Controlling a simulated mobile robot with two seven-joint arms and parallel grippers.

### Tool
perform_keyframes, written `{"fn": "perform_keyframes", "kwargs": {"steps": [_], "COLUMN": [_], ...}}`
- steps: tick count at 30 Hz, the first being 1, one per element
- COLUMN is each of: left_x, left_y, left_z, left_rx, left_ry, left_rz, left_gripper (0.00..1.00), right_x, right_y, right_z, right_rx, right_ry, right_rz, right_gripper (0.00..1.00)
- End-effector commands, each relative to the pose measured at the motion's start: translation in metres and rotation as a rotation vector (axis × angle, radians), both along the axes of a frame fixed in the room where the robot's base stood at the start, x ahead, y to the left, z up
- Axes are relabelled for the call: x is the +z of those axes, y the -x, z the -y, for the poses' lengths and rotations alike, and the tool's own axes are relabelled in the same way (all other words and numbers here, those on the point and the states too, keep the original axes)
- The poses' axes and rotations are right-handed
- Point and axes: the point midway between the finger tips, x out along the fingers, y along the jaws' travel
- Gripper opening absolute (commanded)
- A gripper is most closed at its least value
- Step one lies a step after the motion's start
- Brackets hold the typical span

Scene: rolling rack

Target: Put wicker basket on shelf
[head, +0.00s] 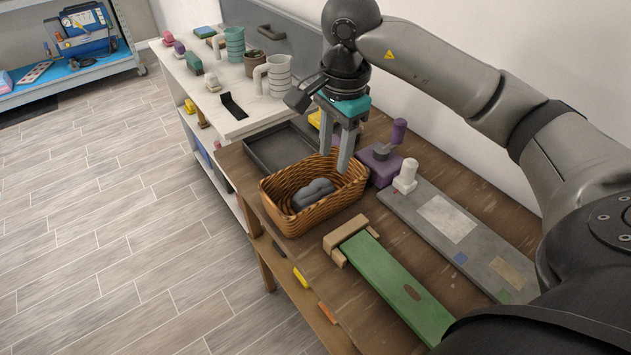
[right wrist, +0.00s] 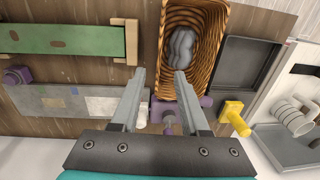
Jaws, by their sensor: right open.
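The wicker basket (head: 288,222) is brown, woven and rectangular. It stands upright on the wooden table (head: 400,235) with a dark grey lumpy item (head: 313,193) inside. In the right wrist view the basket (right wrist: 168,45) lies just beyond the fingers. My right gripper (head: 336,158) is open and empty, pointing down at the basket's far right rim. In the right wrist view its fingertips (right wrist: 159,74) appear on either side of one wall; I cannot tell whether they touch it. A rack with blue shelf boards (head: 85,67) stands at the upper left. My left gripper is not in view.
A dark tray (head: 262,150) lies behind the basket. Purple tools (head: 381,162), a grey board (head: 420,208) and a green board (head: 400,290) crowd the table. A white workbench (head: 240,118) with jugs adjoins it. The floor (head: 100,220) at left is clear.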

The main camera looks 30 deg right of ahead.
Motion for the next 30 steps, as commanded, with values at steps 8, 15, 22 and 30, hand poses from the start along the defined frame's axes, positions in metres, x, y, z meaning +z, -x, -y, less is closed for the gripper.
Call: {"fn": "perform_keyframes", "kwargs": {"steps": [8, 15, 22, 30], "left_x": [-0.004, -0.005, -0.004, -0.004], "left_y": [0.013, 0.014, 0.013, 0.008], "left_z": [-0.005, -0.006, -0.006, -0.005], "left_rx": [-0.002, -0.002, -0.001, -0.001], "left_ry": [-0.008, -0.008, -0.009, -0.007], "left_rz": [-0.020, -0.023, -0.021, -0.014], "left_gripper": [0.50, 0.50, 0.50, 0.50], "right_x": [-0.055, -0.092, -0.108, -0.145], "right_y": [-0.002, -0.005, -0.007, -0.012], "right_z": [0.000, -0.001, 0.000, 0.002], "right_rx": [0.001, 0.000, -0.001, -0.001], "right_ry": [0.001, -0.001, -0.002, -0.002], "right_rz": [-0.010, -0.007, -0.007, -0.006], "right_gripper": [0.45, 0.45, 0.45, 0.45]}}
